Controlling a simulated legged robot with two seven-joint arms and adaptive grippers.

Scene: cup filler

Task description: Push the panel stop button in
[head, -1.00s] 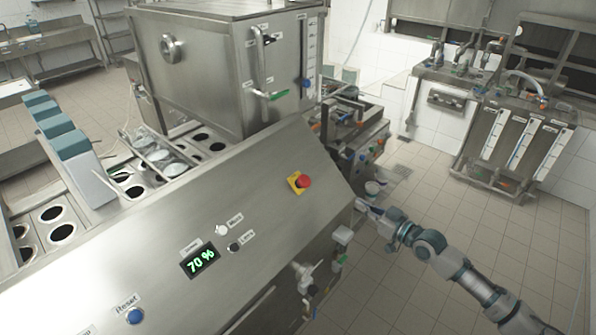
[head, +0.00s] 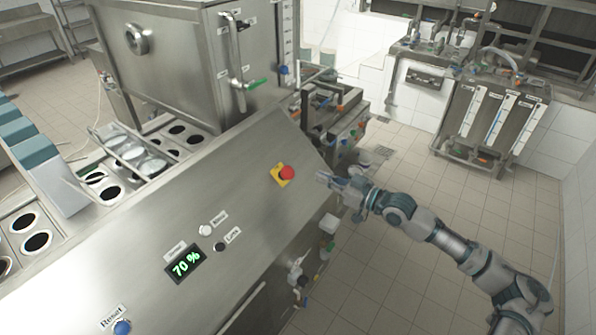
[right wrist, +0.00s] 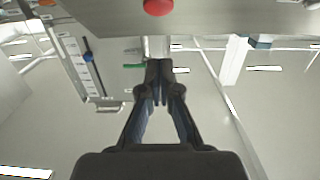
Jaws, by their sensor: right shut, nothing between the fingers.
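The stop button is a red mushroom button (head: 288,173) on a yellow square base (head: 279,176), on the sloped steel panel (head: 230,150). It also shows as a red disc at the top edge of the right wrist view (right wrist: 158,7). My right gripper (head: 322,178) is to the right of the button in the head view, close to the panel's right edge and apart from the button. In the right wrist view its fingers (right wrist: 158,68) are together with nothing between them. My left gripper is not in view.
The panel also carries a green 70 % display (head: 186,264), a white knob (head: 205,230), a black knob (head: 219,247) and a blue Reset button (head: 122,327). A steel tank with a green-handled lever (head: 257,83) stands behind. Open floor (head: 400,260) lies to the right.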

